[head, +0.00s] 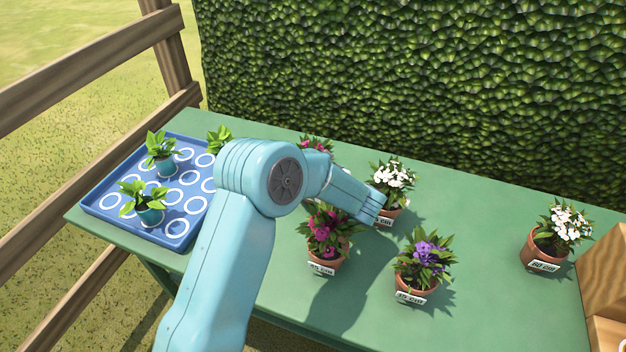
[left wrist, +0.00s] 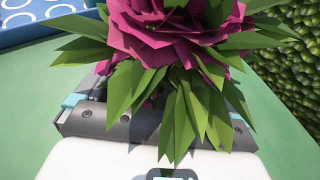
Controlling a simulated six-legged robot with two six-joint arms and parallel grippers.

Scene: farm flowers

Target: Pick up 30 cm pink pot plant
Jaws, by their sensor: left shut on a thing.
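A pink flowering pot plant (head: 325,236) in a terracotta pot with a white label stands near the middle of the table in the head view. Another pink plant (head: 316,145) shows behind my left arm, mostly hidden. In the left wrist view, my left gripper (left wrist: 165,105) is shut on a pink plant (left wrist: 175,35), whose bloom and leaves cover the fingertips and pot. In the head view, my arm hides the jaws, so I cannot tell which pink plant is held. My right gripper is not in view.
On the green table (head: 480,300) stand a purple plant (head: 424,262), a white plant (head: 393,180) and another white plant (head: 560,230). A blue tray (head: 105,205) with leafy teal pots lies left. Wooden boxes (head: 605,275) stand right; a hedge (head: 420,80) is behind.

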